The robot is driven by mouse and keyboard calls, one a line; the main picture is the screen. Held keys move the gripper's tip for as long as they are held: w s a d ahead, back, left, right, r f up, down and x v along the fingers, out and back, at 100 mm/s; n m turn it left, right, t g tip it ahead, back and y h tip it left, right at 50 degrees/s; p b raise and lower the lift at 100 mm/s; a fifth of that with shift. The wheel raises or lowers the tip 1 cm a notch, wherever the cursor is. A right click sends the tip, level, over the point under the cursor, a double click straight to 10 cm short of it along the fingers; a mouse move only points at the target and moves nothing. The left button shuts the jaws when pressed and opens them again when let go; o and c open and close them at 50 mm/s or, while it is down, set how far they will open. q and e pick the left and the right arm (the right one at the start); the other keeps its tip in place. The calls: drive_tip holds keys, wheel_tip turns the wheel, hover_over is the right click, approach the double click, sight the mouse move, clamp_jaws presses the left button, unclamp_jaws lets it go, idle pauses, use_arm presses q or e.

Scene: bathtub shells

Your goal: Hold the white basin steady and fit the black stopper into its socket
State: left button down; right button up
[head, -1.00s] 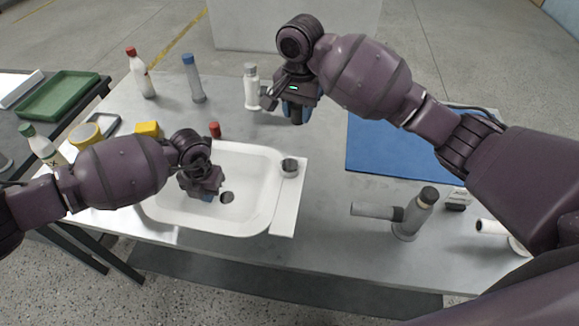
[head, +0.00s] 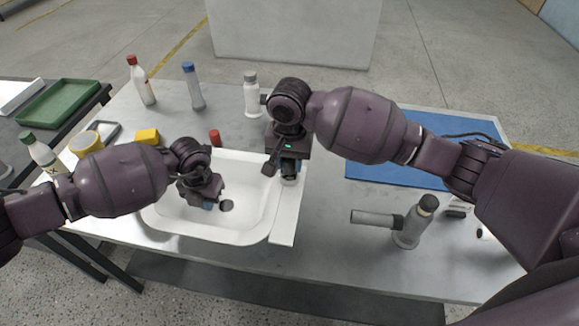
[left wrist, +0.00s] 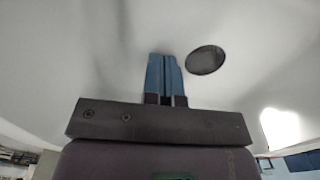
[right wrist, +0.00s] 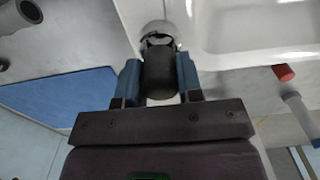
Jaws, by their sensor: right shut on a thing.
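The white basin (head: 170,215) sits on the grey table, with a dark round drain socket (head: 227,205) in its floor. The socket also shows in the left wrist view (left wrist: 205,60). My left gripper (head: 208,205) is inside the basin left of the socket. Its blue fingers (left wrist: 165,75) are together with nothing visible between them; I cannot tell whether they press on the floor. My right gripper (head: 289,172) is low over the basin's right ledge. In the right wrist view its fingers (right wrist: 158,80) are shut on the black stopper (right wrist: 159,72), with a pale round piece beyond it.
Bottles (head: 196,88) stand behind the basin, with a small red cap (head: 215,137) and a yellow block (head: 148,136) nearby. A blue mat (head: 425,125) lies at the right. A grey bottle-like fitting (head: 410,225) stands on the right of the table.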

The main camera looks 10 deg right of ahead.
sight(290, 172)
wheel_tip(290, 172, down, 2)
drive_tip(key=shift+f, duration=0.1)
use_arm(q)
drive_tip(key=shift+s, duration=0.1)
use_arm(e)
drive_tip(key=shift+f, duration=0.2)
drive_tip(key=shift+s+f, duration=0.15)
drive_tip(key=shift+f, duration=0.1)
use_arm(q)
drive_tip(key=shift+s+d, duration=0.1)
use_arm(e)
drive_tip(key=o, duration=0.9)
drive_tip(key=shift+s, duration=0.1)
use_arm(q)
drive_tip(key=shift+f, duration=0.1)
use_arm(e)
drive_tip(key=shift+o, duration=0.3)
drive_tip(key=shift+f, duration=0.1)
use_arm(q)
drive_tip(key=shift+f, duration=0.1)
use_arm(e)
drive_tip(key=shift+a+r, duration=0.15)
drive_tip(key=shift+r, duration=0.25)
use_arm(q)
drive_tip(key=shift+a, duration=0.2)
use_arm(e)
drive_tip(key=r, duration=1.2)
drive_tip(key=shift+w, duration=0.25)
